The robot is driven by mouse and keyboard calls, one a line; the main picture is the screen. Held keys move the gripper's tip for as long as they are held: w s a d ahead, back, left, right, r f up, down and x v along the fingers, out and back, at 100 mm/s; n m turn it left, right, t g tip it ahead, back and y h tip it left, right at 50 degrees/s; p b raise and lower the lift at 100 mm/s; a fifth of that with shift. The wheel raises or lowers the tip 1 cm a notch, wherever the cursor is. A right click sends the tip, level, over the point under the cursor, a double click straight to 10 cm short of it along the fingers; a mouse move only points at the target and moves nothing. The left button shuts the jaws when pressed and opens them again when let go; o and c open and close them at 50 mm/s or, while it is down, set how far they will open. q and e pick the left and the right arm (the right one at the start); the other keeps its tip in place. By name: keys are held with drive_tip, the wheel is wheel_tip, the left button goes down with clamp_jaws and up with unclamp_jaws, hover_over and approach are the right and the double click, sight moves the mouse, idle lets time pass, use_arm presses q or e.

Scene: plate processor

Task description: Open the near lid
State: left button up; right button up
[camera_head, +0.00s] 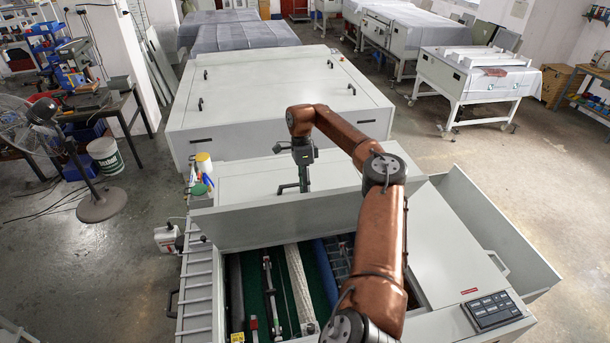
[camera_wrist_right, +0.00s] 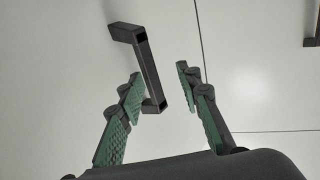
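The near lid (camera_head: 245,180) is a light grey panel on the plate processor. It stands back from the processor's front bay, and its front face (camera_head: 270,222) rises above the exposed rollers. A dark handle (camera_head: 288,188) is on the lid's upper surface. My right gripper (camera_head: 304,186) is at this handle, pointing down. In the right wrist view, the gripper (camera_wrist_right: 160,72) is open, with green-padded fingers on either side of the lower part of the dark handle (camera_wrist_right: 148,70). I cannot tell whether the left finger touches it. My left gripper is not in view.
The bay (camera_head: 262,300) below holds rollers and a blue roll (camera_head: 326,268). A control panel (camera_head: 491,310) is at the right front. A larger closed grey cover (camera_head: 270,90) with several handles lies behind. A fan (camera_head: 85,170) and a white bucket (camera_head: 105,155) stand left.

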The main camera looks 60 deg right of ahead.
drive_tip(key=s+v, duration=0.1)
drive_tip(key=v, duration=0.9)
drive_tip(key=shift+a, duration=0.25)
